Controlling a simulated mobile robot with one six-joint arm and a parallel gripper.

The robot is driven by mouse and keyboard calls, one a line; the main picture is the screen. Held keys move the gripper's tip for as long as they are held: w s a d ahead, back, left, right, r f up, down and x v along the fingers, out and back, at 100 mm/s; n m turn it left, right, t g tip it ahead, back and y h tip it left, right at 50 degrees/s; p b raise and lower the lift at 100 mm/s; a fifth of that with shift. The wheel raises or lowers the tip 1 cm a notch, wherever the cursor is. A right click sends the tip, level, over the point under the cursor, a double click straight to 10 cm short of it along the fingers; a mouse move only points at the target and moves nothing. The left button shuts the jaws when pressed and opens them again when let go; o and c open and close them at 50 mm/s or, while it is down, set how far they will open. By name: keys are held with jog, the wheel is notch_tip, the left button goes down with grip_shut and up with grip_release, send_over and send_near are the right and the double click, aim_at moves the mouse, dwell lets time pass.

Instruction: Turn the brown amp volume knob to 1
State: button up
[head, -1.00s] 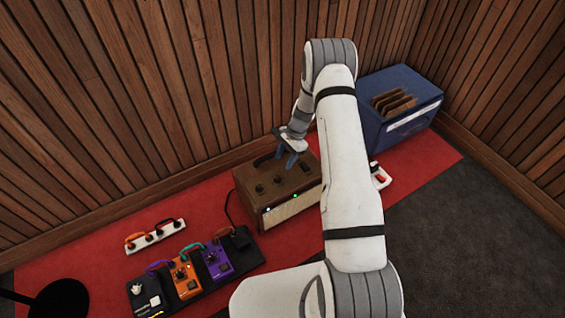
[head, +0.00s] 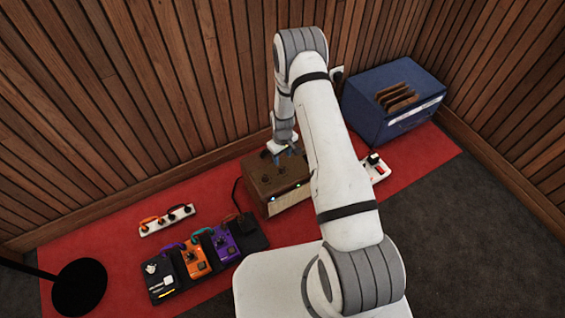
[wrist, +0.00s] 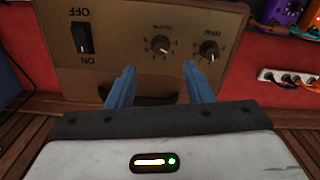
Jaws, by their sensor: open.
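The brown amp (head: 262,190) stands on the red carpet in the middle of the head view. Its top panel (wrist: 130,55) shows upside down in the wrist view. That panel has a black OFF/ON rocker switch (wrist: 85,37), a middle knob (wrist: 160,46) and a right knob (wrist: 209,51), both with dials. The knob labels are too small to read surely. My gripper (wrist: 158,75) is open and empty, its blue fingers pointing at the panel below both knobs in the picture. In the head view my gripper (head: 287,153) is over the amp's back right part.
A dark carry handle (wrist: 150,98) shows between my fingers. A pedalboard (head: 160,290) with several pedals and a white power strip (head: 160,224) lie left of the amp. The slatted wall is close behind.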

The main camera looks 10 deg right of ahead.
aim_at(282, 168)
notch_tip(282, 168, down, 8)
jog(key=shift+r+b, duration=0.1)
jog(key=shift+b, duration=0.85)
jog(key=shift+c, duration=0.2)
